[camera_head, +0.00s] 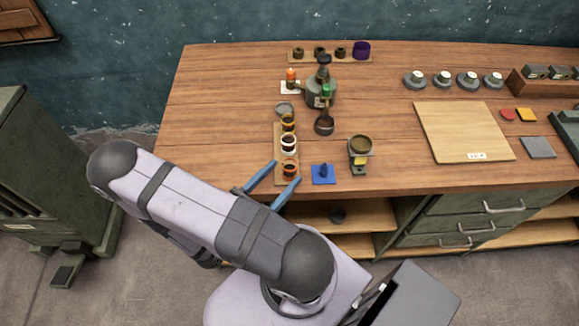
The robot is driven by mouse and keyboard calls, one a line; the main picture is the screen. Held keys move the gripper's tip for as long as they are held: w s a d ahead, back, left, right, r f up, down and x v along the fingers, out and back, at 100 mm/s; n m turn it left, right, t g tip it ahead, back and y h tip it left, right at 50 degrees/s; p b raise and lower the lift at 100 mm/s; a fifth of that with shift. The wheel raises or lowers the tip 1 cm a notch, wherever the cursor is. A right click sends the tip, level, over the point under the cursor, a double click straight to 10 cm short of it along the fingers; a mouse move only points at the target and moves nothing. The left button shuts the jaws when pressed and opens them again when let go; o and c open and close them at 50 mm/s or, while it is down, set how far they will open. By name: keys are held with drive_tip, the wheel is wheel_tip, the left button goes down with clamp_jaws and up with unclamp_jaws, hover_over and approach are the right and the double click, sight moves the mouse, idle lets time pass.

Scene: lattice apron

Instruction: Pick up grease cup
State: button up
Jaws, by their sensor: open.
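Three small cups stand in a row on a narrow wooden strip (279,154) near the table's front edge: a yellow-banded dark cup (288,122) at the back, a white cup with dark contents (289,145) in the middle and an orange-banded cup (290,170) in front. I cannot tell from the picture which one is the grease cup. My gripper (286,172) is open, its two blue fingers pointing toward the back right. Its fingertips lie on either side of the orange-banded cup in this view; whether they touch it or stand above it I cannot tell.
A blue pad with a dark knob (323,174) and a grinder-like device (360,154) stand to the right. A dark-handled cup (324,125) and a grey machine (320,92) are behind. A pale board (464,131) lies further right. Bare table is at left.

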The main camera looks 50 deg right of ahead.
sight(284, 171)
drive_tip(key=shift+w+d+p, duration=0.2)
drive_tip(key=shift+d+p, duration=0.7)
drive_tip(key=shift+d, duration=1.2)
drive_tip(key=shift+c, duration=0.3)
drive_tip(key=c, duration=1.1)
drive_tip(key=shift+c, duration=0.2)
drive_tip(key=shift+r, duration=0.25)
